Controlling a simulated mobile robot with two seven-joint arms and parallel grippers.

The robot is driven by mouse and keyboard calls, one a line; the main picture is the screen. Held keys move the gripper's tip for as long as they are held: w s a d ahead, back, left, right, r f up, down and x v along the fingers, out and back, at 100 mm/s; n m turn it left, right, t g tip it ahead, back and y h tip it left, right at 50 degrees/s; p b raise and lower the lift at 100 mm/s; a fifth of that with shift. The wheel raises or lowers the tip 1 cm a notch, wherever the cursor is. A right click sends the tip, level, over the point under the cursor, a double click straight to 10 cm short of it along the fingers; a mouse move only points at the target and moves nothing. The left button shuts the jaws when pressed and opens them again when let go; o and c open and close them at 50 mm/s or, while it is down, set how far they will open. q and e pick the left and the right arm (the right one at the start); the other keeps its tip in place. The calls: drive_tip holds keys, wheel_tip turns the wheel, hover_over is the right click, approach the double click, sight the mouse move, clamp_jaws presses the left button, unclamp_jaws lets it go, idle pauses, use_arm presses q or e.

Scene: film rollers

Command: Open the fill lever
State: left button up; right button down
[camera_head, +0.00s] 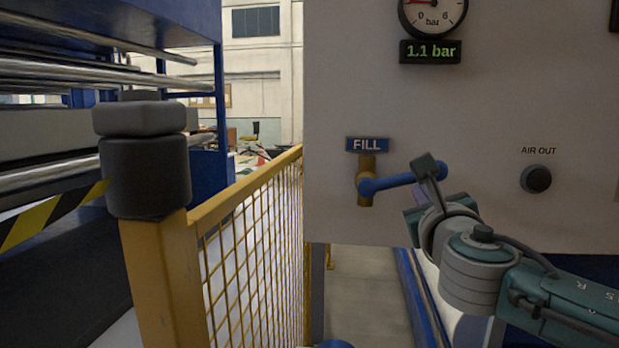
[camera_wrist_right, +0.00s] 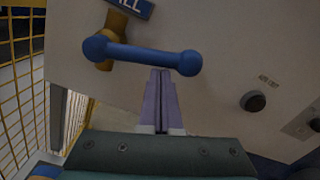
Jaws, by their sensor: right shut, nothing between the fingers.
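The fill lever (camera_head: 388,183) is a blue handle on a brass valve (camera_head: 365,172) below the blue FILL sign (camera_head: 367,144) on the pale panel. It points right and slightly up from the valve. The right wrist view shows the lever (camera_wrist_right: 140,53) across the top, with a round knob at each end. My right gripper (camera_wrist_right: 160,75) is shut and empty, its pale purple fingertips just below the lever near its free end. I cannot tell whether they touch it. In the head view my arm partly hides the fingers. My left gripper is not in view.
A gauge (camera_head: 432,12) and a display (camera_head: 430,51) reading 1.1 bar are above the lever. A black AIR OUT port (camera_head: 536,178) is to the right. A yellow mesh fence (camera_head: 250,245) with a post stands left, beside steel rollers (camera_head: 110,75).

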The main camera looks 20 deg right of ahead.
drive_tip(key=w+a+r+n+p, duration=0.3)
drive_tip(key=a+r+n+p, duration=0.2)
drive_tip(key=n+p, duration=0.6)
drive_tip(key=shift+r+n+y+p, duration=0.4)
drive_tip(key=shift+r+p, duration=1)
drive_tip(key=shift+p, duration=0.1)
drive_tip(key=shift+w+a, duration=0.15)
